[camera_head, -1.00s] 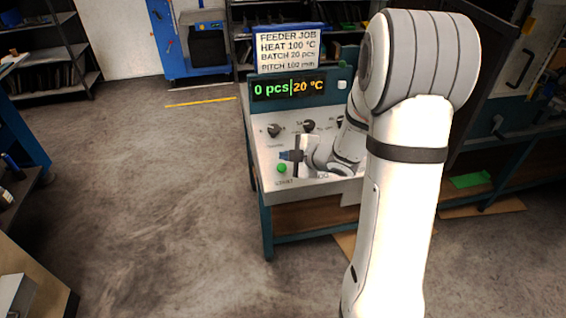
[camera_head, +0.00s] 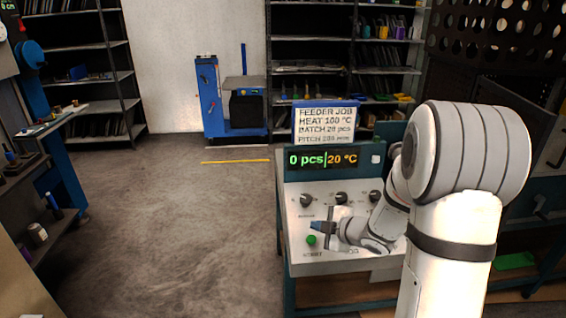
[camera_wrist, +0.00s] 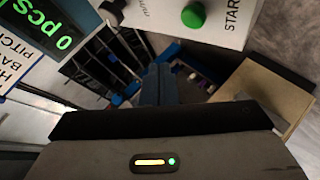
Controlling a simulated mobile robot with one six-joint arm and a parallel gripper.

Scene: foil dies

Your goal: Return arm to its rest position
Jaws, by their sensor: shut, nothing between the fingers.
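My gripper (camera_head: 318,226) is in front of the feeder's panel in the head view, pointing left, near the green START button (camera_head: 311,240). It is shut and holds nothing. In the wrist view its dark blue fingers (camera_wrist: 160,84) are together, with the green button (camera_wrist: 194,15) beyond them at the top. The feeder's control panel (camera_head: 300,225) has black knobs, and my forearm covers part of it. Its display (camera_head: 330,160) reads 0 pcs and 20 °C. The job card (camera_head: 326,122) above reads heat 100 °C; its smaller lines are blurred.
A blue machine (camera_head: 212,100) stands by the back wall. Shelves (camera_head: 340,60) fill the back, and a dark shelf rack (camera_head: 80,75) is at the left. A workbench (camera_head: 50,125) runs along the left edge. The floor (camera_head: 170,220) left of the feeder is clear.

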